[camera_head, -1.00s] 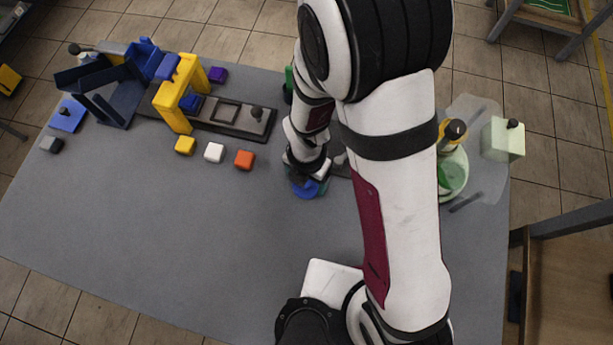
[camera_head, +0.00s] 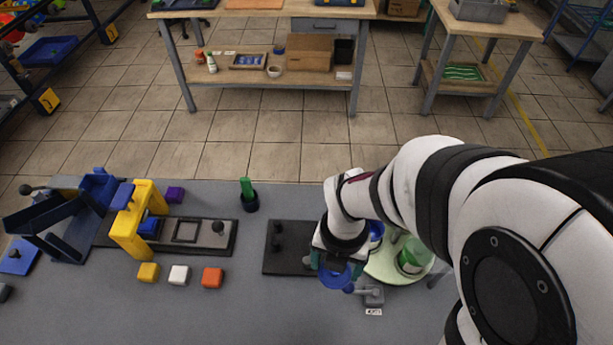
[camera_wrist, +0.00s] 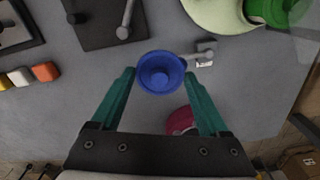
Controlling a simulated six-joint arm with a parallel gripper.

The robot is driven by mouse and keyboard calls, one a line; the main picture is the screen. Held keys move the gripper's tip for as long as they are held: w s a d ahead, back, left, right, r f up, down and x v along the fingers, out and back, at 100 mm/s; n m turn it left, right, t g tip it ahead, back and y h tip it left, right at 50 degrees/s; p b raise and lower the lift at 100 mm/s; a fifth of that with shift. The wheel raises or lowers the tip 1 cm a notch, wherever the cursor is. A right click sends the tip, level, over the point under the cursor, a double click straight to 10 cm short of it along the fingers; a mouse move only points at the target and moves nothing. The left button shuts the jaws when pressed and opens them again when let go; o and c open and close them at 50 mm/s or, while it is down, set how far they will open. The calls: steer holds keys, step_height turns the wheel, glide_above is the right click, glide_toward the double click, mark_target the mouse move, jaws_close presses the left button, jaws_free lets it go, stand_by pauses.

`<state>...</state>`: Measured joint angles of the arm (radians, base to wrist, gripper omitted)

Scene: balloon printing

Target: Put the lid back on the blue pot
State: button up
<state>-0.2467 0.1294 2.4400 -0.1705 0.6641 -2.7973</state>
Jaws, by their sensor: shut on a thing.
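My gripper (camera_wrist: 159,77) is shut on a round blue lid (camera_wrist: 160,72), its teal fingers on either side of the rim. In the head view the lid (camera_head: 335,277) is under my gripper (camera_head: 334,268), over the grey table at the right of a dark plate. The blue pot (camera_head: 376,232) shows only in part behind my wrist, at the left of a pale green round tray (camera_head: 385,268). Its opening is mostly hidden. The lid is apart from the pot, at its front left in the picture.
A green pot (camera_head: 413,256) stands on the tray. A small grey block with a lever (camera_head: 373,295) lies close to the lid. The dark plate (camera_head: 283,262) carries black knobs. A yellow arch (camera_head: 127,236) and coloured blocks are at left. The front table is clear.

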steer(key=w+d+r+m, duration=0.5)
steer(key=w+d+m, duration=0.3)
steer(key=w+m, duration=0.35)
steer(key=shift+m, duration=0.25)
steer(key=shift+s+d+f, duration=0.1)
steer(key=shift+f, duration=1.6)
steer(key=shift+s+d+f, duration=0.1)
steer(key=shift+f, duration=1.6)
steer(key=shift+f, duration=0.15)
steer(key=o, duration=1.2)
steer(key=shift+c, duration=0.2)
